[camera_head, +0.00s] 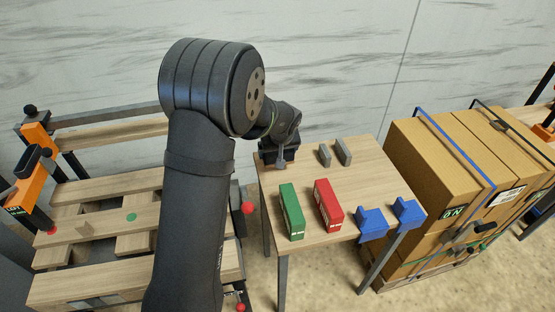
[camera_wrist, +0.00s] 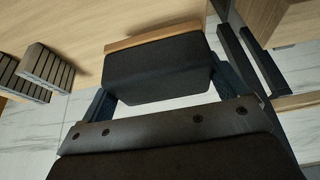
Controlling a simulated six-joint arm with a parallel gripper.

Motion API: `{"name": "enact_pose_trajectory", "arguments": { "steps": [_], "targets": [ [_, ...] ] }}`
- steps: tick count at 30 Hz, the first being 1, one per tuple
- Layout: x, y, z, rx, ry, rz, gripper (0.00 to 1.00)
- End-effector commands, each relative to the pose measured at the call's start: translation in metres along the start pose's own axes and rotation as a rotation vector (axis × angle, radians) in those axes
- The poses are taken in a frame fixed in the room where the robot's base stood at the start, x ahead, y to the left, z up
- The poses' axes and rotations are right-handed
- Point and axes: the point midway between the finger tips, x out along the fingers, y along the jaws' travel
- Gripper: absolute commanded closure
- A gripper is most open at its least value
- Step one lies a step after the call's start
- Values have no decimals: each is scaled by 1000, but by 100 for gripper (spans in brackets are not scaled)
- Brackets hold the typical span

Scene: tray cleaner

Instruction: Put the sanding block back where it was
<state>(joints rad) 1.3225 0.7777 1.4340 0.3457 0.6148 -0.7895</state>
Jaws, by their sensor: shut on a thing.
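The sanding block (camera_wrist: 160,68) is dark with a tan wood-coloured strip along its far edge in the wrist view. My gripper (camera_wrist: 163,85) is shut on it, with a dark finger at each side. In the head view my gripper (camera_head: 279,157) is low at the back left corner of the wooden table (camera_head: 375,172). There the block is mostly hidden against the dark gripper. A shadow lies beside the block on the wood, but I cannot tell whether it touches the table.
Two grey ribbed blocks (camera_head: 334,153) stand right of my gripper; they also show in the wrist view (camera_wrist: 40,72). A green block (camera_head: 291,211), a red block (camera_head: 328,205) and blue angled holders (camera_head: 372,224) are nearer the front. Strapped cardboard boxes (camera_head: 437,165) stand at right.

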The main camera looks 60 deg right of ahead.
Motion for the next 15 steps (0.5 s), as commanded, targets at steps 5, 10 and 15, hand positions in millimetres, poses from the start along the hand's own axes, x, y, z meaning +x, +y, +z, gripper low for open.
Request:
{"name": "enact_pose_trajectory", "arguments": {
  "steps": [5,10,15],
  "targets": [
    [13,-1,4,1,-1,-1,31],
    [35,-1,13,0,-1,0,31],
    [38,-1,14,0,1,0,31]
  ]
}}
